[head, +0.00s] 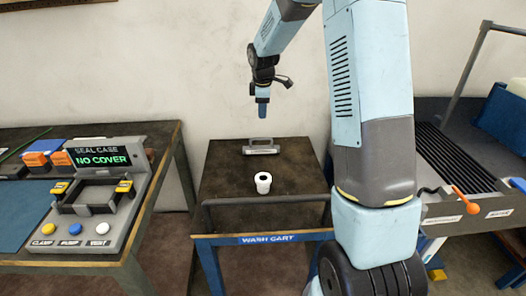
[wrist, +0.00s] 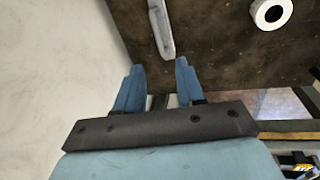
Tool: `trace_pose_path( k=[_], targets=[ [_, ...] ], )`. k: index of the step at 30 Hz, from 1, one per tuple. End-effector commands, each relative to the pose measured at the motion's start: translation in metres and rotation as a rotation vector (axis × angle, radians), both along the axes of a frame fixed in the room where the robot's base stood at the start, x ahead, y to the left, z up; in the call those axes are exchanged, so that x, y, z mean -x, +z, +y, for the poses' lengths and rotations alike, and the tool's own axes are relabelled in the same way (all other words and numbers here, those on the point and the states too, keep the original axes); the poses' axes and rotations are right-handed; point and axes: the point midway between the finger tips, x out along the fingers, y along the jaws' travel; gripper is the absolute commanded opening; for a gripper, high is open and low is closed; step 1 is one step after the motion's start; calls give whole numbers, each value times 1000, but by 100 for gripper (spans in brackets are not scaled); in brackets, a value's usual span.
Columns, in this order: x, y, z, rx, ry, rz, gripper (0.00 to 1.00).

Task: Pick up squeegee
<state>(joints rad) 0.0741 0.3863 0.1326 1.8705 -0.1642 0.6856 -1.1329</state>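The squeegee (head: 261,147) lies near the back of the dark cart top in the head view, a light grey bar with a raised handle. In the wrist view its pale bar (wrist: 161,28) lies ahead of the fingertips, partly cut off by the top edge. My gripper (head: 263,108) hangs above the cart, fingers down, above the squeegee in the picture. In the wrist view the two blue fingers of my gripper (wrist: 159,68) are apart with nothing between them.
A white cup-like cylinder with a dark opening (head: 263,182) stands in front of the squeegee on the wash cart (head: 225,185). A rail runs along the cart's front. A bench with a seal case station (head: 95,200) stands left. A slatted unit (head: 450,165) stands right.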

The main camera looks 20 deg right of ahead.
Motion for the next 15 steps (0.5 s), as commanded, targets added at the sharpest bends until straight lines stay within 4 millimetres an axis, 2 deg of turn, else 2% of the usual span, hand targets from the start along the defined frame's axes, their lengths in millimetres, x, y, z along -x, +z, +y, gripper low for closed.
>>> trace_pose_path(
  k=[1, 6, 11, 15],
  targets=[
    [-6, -10, 0, 2, 21, 8, 39],
    [-18, -27, 0, 8, 70, 20, 39],
    [-22, -40, 0, 9, 83, 23, 39],
    [-26, -62, 0, 10, 83, 24, 39]
  ],
)
